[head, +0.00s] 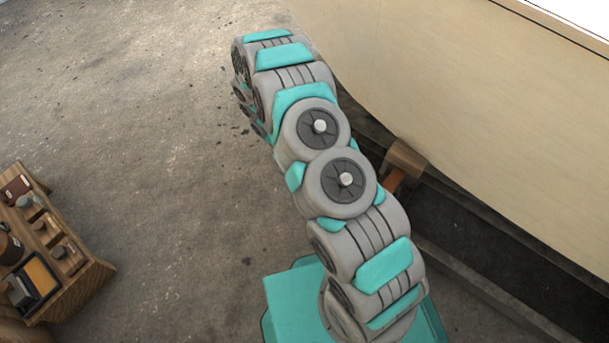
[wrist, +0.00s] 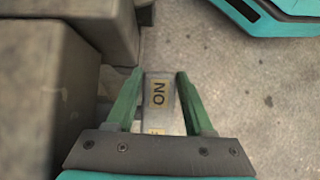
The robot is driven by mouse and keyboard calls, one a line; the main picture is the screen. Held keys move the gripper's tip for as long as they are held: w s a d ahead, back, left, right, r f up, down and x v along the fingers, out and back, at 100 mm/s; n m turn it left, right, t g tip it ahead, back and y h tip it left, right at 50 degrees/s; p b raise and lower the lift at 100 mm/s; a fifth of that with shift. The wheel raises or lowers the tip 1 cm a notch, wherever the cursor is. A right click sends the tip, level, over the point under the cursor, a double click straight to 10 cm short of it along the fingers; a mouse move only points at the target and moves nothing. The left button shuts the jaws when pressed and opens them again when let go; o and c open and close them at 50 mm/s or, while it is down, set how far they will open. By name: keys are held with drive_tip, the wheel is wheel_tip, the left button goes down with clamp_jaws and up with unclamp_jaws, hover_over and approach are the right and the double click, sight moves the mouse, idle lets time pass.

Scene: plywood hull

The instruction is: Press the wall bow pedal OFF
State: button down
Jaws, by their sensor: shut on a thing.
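The pedal (wrist: 160,112) is a pale grey rocker seen from above in the wrist view. A yellow label with dark letters reading ON shows on it, turned on its side. A second yellow patch is partly cut off lower down, near my gripper's body. My gripper (wrist: 156,76) has its green fingers on either side of the pedal and is shut on it. The fingers look close to the pedal's sides. In the head view the pedal and gripper are hidden behind my arm.
Grey-brown blocks (wrist: 40,90) stand close to the left of the gripper in the wrist view. The pale plywood hull (head: 450,90) rises at right, with a dark trough (head: 470,235) and a brown bracket (head: 402,165) below. A wooden bench (head: 80,285) is at left. Concrete floor (head: 150,120) is open between.

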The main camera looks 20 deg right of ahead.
drive_tip(key=shift+c, duration=2)
unclamp_jaws()
drive_tip(key=w, duration=0.1)
drive_tip(key=w+a+t, duration=0.1)
drive_tip(key=w, duration=0.1)
drive_tip(key=shift+w+a, duration=0.15)
drive_tip(key=shift+o, duration=0.6)
drive_tip(key=shift+s+d+r, duration=0.25)
drive_tip(key=shift+s+d, duration=0.15)
drive_tip(key=shift+s, duration=0.25)
drive_tip(key=shift+w+a+r+g, duration=0.1)
drive_tip(key=shift+w+a+r, duration=0.1)
drive_tip(key=shift+r, duration=0.25)
drive_tip(key=shift+w+a+r+g, duration=0.1)
drive_tip(key=shift+w+a+r, duration=0.05)
drive_tip(key=shift+r, duration=0.35)
drive_tip(key=shift+w+a+r+g, duration=0.1)
drive_tip(key=shift+w+a+r, duration=0.1)
drive_tip(key=shift+r, duration=0.25)
drive_tip(key=shift+a+r+p, duration=0.3)
drive_tip(key=shift+a+r, duration=0.05)
drive_tip(key=shift+r, duration=0.5)
drive_tip(key=shift+d+v, duration=0.2)
drive_tip(key=shift+v, duration=1.25)
drive_tip(key=shift+s+r, duration=0.15)
drive_tip(key=shift+s, duration=0.1)
drive_tip(key=shift+r, duration=0.1)
drive_tip(key=v, duration=0.7)
drive_tip(key=shift+w+r, duration=0.15)
drive_tip(key=shift+w, duration=0.15)
